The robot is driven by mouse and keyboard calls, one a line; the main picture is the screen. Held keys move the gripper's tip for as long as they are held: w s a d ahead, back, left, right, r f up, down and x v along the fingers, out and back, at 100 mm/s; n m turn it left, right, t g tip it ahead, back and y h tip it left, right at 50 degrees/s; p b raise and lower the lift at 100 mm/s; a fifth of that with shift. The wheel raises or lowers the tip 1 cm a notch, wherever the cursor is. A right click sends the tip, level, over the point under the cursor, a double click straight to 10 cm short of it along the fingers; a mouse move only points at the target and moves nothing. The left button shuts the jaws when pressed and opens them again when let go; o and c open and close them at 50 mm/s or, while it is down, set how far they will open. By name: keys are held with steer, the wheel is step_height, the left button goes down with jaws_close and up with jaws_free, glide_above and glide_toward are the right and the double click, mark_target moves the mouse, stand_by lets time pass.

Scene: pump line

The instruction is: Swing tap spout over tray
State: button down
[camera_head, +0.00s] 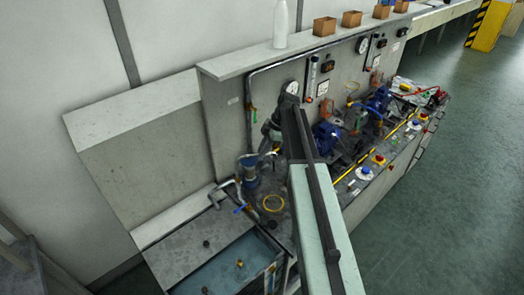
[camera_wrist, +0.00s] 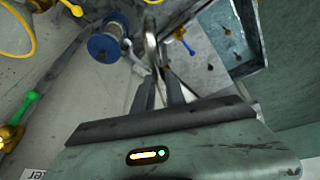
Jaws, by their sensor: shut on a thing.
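In the wrist view, the tap spout (camera_wrist: 151,45) is a shiny grey metal pipe running up between the two dark fingers of my gripper (camera_wrist: 158,88). The fingers are shut on it. The tray (camera_wrist: 228,38), a grey metal basin with small brass and dark pieces inside, lies to the right of the spout in that view. In the head view, the tray also shows at the bottom (camera_head: 200,274), with bluish inner walls. My arm crosses the bench there and hides part of it; the fingertips are too small to make out.
A blue-ended cylinder (camera_wrist: 104,43) stands left of the spout in the wrist view, near a yellow ring (camera_wrist: 30,38) and a green-handled valve (camera_wrist: 24,106). Blue pumps (camera_head: 327,137), gauges and hoses crowd the bench to the right. A bottle (camera_head: 281,25) stands on the upper ledge.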

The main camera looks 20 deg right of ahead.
steer(key=c, duration=1.4)
jaws_free()
steer(key=shift+w+a, duration=0.1)
steer(key=shift+o, duration=0.2)
steer(key=p+v, duration=0.7)
steer(key=v, duration=0.1)
steer(key=shift+a, duration=0.1)
steer(key=shift+f, duration=0.1)
